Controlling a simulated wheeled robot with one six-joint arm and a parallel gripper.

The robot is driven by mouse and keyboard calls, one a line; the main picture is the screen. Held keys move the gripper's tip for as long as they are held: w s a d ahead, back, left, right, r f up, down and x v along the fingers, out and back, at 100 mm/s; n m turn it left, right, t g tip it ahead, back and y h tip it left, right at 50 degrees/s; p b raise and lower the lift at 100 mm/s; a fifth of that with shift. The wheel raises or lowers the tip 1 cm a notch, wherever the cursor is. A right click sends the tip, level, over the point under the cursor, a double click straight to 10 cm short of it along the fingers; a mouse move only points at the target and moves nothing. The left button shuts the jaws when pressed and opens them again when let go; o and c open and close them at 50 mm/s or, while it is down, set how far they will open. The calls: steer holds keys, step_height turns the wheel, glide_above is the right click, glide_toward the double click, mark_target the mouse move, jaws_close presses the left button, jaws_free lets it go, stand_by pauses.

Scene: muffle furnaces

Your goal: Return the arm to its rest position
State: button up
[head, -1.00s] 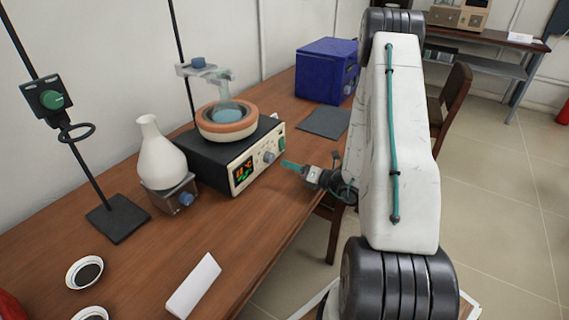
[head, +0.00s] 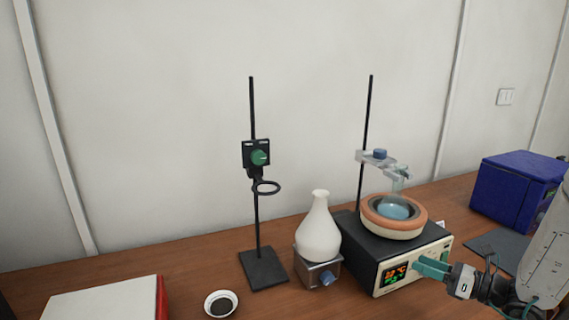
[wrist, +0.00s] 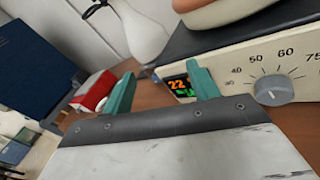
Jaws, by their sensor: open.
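My gripper (head: 432,268) is at the lower right of the head view, its teal fingers in front of the hotplate's (head: 413,263) front panel in the picture. In the wrist view my gripper (wrist: 162,88) is open, its two teal fingers spread with nothing between them. The hotplate's display and dial (wrist: 273,90) show just beyond the fingers. I cannot tell the exact gap to the panel. Part of my arm (head: 548,255) shows at the right edge, and the rest of it is out of view.
A heating bowl (head: 393,226) with a round flask sits on the hotplate. A white flask (head: 318,230) stands on a small heater (head: 318,271). A ring stand (head: 263,268), a small dish (head: 221,303) and a blue box (head: 517,190) are also on the wooden table.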

steer(key=s+a+r+n+g+h, duration=0.1)
steer(key=s+a+r+n+g, duration=1.2)
steer(key=a+n, duration=0.4)
steer(key=s+d+r+n+t+h, duration=0.1)
steer(key=s+d+r+n+h, duration=0.1)
steer(key=s+n+h, duration=0.4)
steer(key=s+d+r+n+t+h, duration=0.1)
steer(key=s+d+r+n+h, duration=0.1)
steer(key=s+n+h, duration=0.3)
steer(key=shift+s+d+r+n+h, duration=0.3)
steer(key=shift+s+d+n, duration=0.5)
steer(key=shift+s+n, duration=0.95)
steer(key=shift+s+f+m, duration=0.1)
steer(key=shift+s+m, duration=0.1)
steer(key=shift+m, duration=0.05)
